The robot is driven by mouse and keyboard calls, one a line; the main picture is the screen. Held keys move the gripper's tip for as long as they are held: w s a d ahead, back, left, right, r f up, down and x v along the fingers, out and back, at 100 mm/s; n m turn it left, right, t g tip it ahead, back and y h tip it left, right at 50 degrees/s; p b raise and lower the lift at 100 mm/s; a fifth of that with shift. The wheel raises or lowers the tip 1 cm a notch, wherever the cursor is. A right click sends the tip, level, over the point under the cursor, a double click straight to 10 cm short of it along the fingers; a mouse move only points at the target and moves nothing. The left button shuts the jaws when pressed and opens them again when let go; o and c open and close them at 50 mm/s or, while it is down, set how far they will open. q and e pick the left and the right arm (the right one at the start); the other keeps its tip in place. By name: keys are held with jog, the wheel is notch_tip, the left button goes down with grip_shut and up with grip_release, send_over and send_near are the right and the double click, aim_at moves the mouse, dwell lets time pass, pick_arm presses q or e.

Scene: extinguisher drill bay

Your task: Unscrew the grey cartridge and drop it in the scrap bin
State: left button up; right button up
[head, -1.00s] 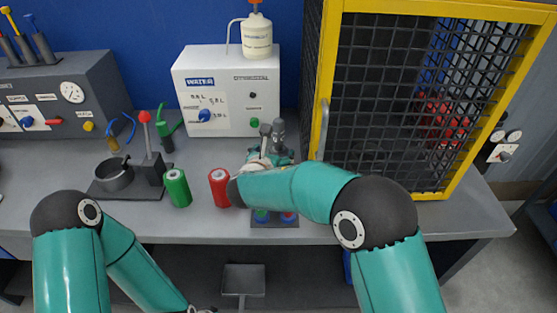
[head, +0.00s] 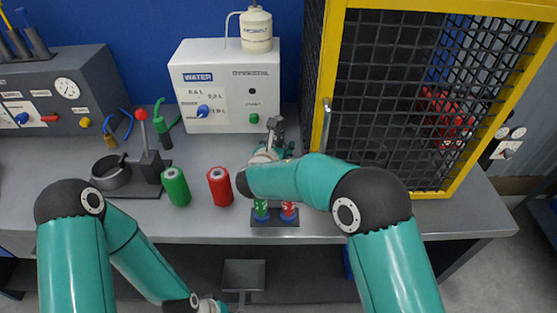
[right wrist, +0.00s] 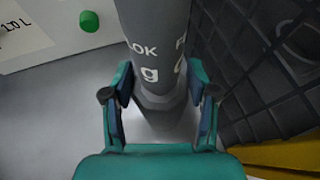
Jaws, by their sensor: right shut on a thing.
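The grey cartridge (right wrist: 155,35) stands between the fingers of my right gripper (right wrist: 160,92) in the right wrist view. It is a dark grey cylinder with pale lettering and a faceted lower end over the grey bench. My right gripper is shut on it. In the head view, the top of the cartridge (head: 276,125) shows beyond my right gripper (head: 276,148), in front of the white water unit. My right wrist hides part of it, and I cannot tell what its lower end rests in. My left forearm reaches the bottom edge, with its fingers out of frame. I cannot identify a scrap bin.
A green cylinder (head: 176,187) and a red cylinder (head: 220,187) stand left of my right wrist. A lever stand (head: 150,168) is farther left. The water unit (head: 225,95) is behind, and a yellow-framed mesh cage (head: 400,105) stands close on the right. A small button plate (head: 275,224) lies in front.

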jog(key=shift+r, duration=0.1)
grip_shut()
jog(key=shift+w+r, duration=0.1)
jog(key=shift+r, duration=0.05)
jog(key=shift+r, duration=0.1)
